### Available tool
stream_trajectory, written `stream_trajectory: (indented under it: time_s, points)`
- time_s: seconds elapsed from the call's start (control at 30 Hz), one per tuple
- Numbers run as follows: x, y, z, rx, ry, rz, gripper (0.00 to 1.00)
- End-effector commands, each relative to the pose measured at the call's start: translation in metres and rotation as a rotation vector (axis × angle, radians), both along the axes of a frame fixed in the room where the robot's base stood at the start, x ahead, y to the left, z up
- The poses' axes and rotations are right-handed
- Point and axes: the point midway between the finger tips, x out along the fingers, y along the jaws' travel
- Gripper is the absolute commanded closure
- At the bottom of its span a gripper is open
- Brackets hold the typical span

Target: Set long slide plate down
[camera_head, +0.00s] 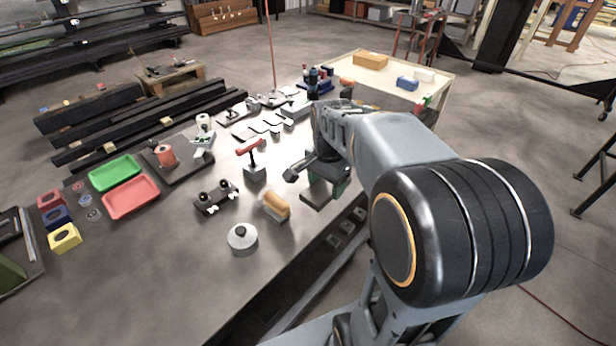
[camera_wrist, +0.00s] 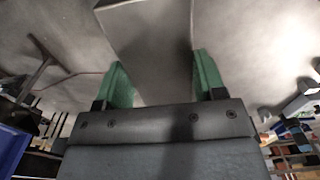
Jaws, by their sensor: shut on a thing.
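The long slide plate (camera_wrist: 148,30) is a flat grey piece between the two green fingers of my gripper (camera_wrist: 160,72) in the wrist view. It reaches out past the fingertips. In the head view my gripper (camera_head: 326,182) is low over the right front part of the grey table, and the dark plate (camera_head: 315,198) shows just under the fingers. My arm hides part of it. I cannot tell whether the plate touches the table top.
An orange-brown block (camera_head: 275,206), a lidded silver pot (camera_head: 242,238) and a black wheeled piece (camera_head: 215,197) stand left of my gripper. A red-topped stand (camera_head: 255,165) is behind them. Green (camera_head: 115,172) and red (camera_head: 131,197) trays lie far left. The table's front edge is close.

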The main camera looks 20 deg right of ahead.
Motion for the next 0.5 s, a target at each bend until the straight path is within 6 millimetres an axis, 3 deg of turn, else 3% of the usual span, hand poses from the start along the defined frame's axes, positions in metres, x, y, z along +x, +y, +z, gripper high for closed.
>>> stream_trajectory:
  time_s: [0.17, 0.5]
  points:
    - [0.016, -0.004, -0.005, 0.0, 0.0, 0.0, 1.0]
    - [0.084, -0.02, -0.034, 0.0, 0.0, -0.003, 1.0]
